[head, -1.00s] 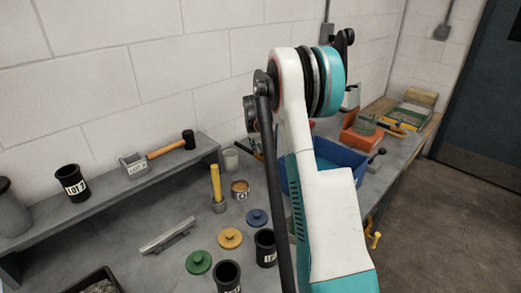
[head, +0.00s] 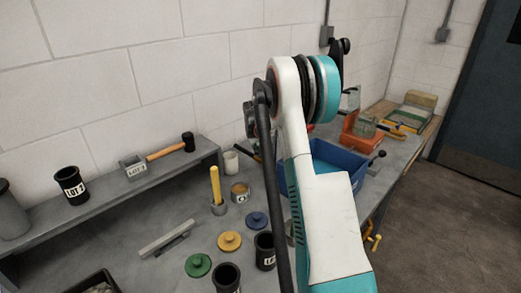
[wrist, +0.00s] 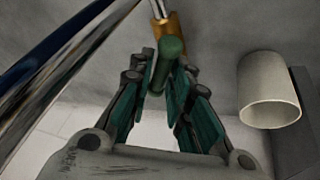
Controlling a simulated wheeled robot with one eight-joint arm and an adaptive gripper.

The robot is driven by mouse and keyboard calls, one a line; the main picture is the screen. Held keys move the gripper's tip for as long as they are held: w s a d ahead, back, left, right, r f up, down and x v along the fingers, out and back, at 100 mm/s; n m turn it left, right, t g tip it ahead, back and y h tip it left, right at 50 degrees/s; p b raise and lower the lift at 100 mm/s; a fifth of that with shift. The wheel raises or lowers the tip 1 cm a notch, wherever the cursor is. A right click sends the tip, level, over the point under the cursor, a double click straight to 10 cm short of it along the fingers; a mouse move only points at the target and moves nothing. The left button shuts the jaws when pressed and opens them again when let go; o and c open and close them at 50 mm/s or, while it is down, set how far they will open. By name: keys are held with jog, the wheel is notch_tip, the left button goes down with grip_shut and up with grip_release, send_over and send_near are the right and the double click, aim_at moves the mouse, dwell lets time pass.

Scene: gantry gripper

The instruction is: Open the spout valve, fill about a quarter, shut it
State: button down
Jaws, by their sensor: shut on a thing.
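A green cylindrical handle (wrist: 171,50) on a brass fitting (wrist: 168,27) shows at the top middle of the wrist view. I take it for the spout valve. My gripper (wrist: 172,72) is shut on this handle, with a teal finger on each side. A thin metal rod runs up from the brass fitting. A white cup (wrist: 268,92) is to the right of the handle, apart from the gripper. A white cup (head: 230,162) also stands at the back of the bench in the head view. My arm hides the gripper and valve there. The liquid level cannot be seen.
A shiny curved metal bar (wrist: 70,62) crosses the left of the wrist view. On the bench are black jars (head: 227,277), coloured lids (head: 229,241), a tin (head: 240,191) and a blue tub (head: 345,157). A raised shelf (head: 110,199) runs along the wall.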

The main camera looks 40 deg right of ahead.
jog(key=m+g, duration=0.1)
jog(key=m, duration=0.1)
jog(key=m+g+h, duration=0.1)
jog(key=m, duration=0.2)
jog(key=shift+w+m+p, duration=0.15)
jog(key=shift+m+p, duration=0.15)
jog(key=shift+p, duration=0.1)
jog(key=m+g, duration=0.1)
jog(key=m, duration=0.2)
jog(key=m+g+p, duration=0.1)
jog(key=m, duration=0.2)
jog(key=shift+d+g, duration=0.1)
jog(key=shift+g, duration=0.2)
jog(key=c, duration=1.6)
grip_release()
jog(key=v, duration=1.2)
jog(key=shift+d, duration=0.2)
